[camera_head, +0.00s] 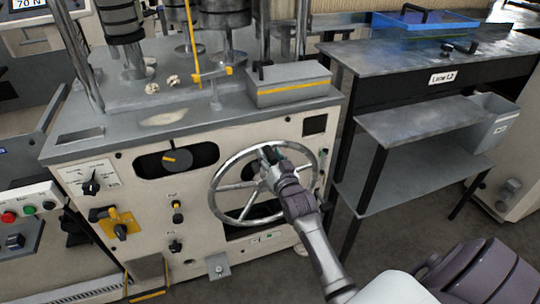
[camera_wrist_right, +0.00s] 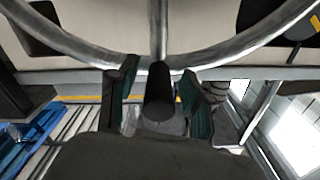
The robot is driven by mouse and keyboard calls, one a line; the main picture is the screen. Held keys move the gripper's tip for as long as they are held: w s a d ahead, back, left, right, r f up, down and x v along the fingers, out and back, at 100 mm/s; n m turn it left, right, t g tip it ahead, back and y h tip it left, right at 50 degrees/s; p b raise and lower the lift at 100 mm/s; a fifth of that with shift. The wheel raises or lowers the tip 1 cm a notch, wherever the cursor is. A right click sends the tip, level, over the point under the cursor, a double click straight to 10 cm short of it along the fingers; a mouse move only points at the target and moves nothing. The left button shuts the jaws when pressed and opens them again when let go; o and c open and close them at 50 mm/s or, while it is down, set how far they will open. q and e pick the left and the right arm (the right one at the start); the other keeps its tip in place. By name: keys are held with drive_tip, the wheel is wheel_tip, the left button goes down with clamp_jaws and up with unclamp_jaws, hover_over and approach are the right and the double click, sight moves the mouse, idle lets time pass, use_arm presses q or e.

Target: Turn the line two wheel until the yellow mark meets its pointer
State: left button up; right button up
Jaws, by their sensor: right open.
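The silver spoked wheel (camera_head: 217,190) is on the front of the cream machine. Its rim also crosses the top of the right wrist view (camera_wrist_right: 82,48). My right gripper (camera_head: 268,156) is at the top of the rim, covering part of it. In the wrist view, its open fingers (camera_wrist_right: 158,100) stand on either side of a dark round knob (camera_wrist_right: 159,88) beside the rim, with gaps showing. I cannot make out a separate pointer. My left gripper is out of view.
A grey box (camera_head: 288,90) with a yellow stripe sits on the machine top above the wheel. A dark bench labelled Line L2 (camera_head: 442,78) stands to the right, with a blue tray (camera_head: 405,32) on it. Small knobs (camera_head: 178,212) lie left of the wheel.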

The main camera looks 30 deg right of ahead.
clamp_jaws()
idle(0.5)
